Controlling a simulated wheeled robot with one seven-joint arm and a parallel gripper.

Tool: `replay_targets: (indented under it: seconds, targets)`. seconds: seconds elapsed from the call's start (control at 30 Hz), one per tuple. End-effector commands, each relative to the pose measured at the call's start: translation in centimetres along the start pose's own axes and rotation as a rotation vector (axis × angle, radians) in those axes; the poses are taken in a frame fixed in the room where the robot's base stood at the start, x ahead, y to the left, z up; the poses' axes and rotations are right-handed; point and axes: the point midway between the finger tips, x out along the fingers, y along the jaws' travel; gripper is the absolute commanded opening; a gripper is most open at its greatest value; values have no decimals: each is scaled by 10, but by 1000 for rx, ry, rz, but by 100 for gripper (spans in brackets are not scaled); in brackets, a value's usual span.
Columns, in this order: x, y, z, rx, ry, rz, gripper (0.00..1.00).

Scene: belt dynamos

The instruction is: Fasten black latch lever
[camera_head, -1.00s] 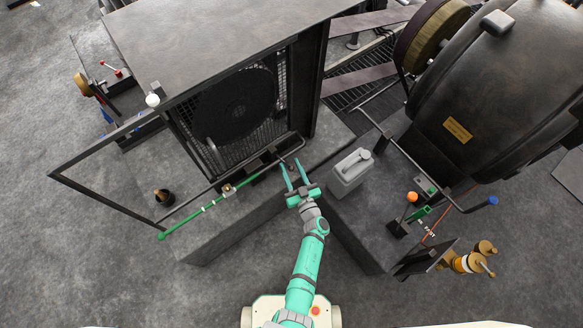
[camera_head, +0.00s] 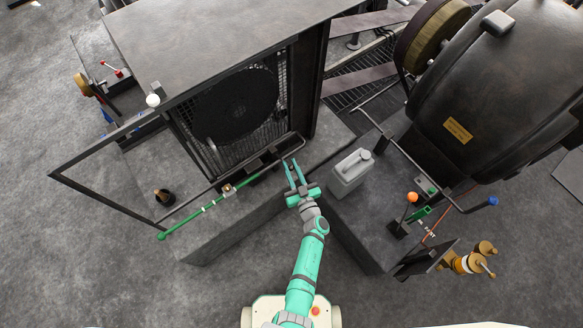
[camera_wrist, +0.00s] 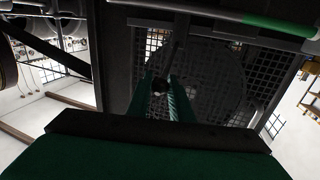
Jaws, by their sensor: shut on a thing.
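My gripper (camera_head: 291,163) is at the front edge of the machine housing, beside the right end of the rail with the green handle. Its fingers are drawn close together. In the wrist view the fingertips (camera_wrist: 161,88) are closed on the knob end of the black latch lever (camera_wrist: 160,84), against the dark mesh. The lever is very dark and I cannot make out its full shape. In the head view the lever is too small and hidden at the fingertips to tell apart.
A grey canister (camera_head: 349,173) stands on the plinth just right of my gripper. The green-handled rod (camera_head: 205,208) runs along the left. A mesh guard (camera_head: 240,105) with a dark disc is behind. An orange-knobbed lever (camera_head: 411,198) stands further right.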

Motion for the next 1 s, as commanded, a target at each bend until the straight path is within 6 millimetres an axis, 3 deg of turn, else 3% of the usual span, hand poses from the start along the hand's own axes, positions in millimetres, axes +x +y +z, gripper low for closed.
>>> replay_targets:
  seconds: [0.6, 1.0]
  targets:
    - [34, -12, -42, -4, 12, -10, 0]
    - [61, -21, -57, -3, 9, -10, 0]
